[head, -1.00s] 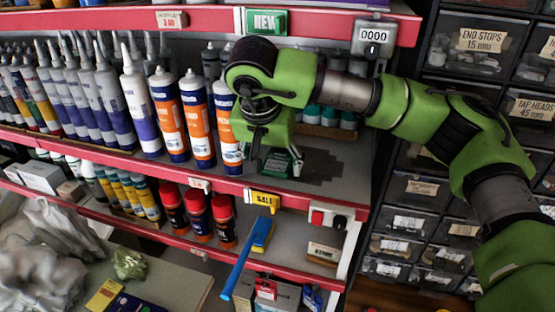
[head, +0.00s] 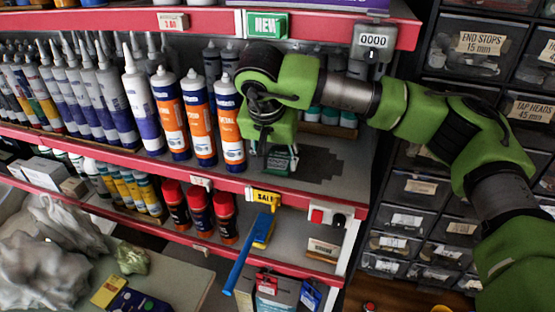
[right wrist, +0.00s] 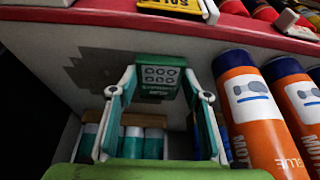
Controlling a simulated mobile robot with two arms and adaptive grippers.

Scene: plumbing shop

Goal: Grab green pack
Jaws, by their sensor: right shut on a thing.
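The green pack (head: 279,158) is a small dark green box near the front of the upper shelf, just right of the white and orange cartridges. My right gripper (head: 272,150) reaches down over it and covers part of it in the head view. In the right wrist view the pack (right wrist: 158,82), with a pale printed panel, sits between the two fingers of my right gripper (right wrist: 160,90), which is shut on it. I cannot tell whether the pack touches the shelf. My left gripper is not in view.
Orange and white cartridges (head: 199,118) stand close left of my right gripper. Teal-based bottles (right wrist: 155,143) stand behind the pack. The red shelf edge (head: 190,178) carries a yellow SALE tag (head: 266,196). Bare shelf (head: 325,160) lies to the right, before the drawer cabinet (head: 415,188).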

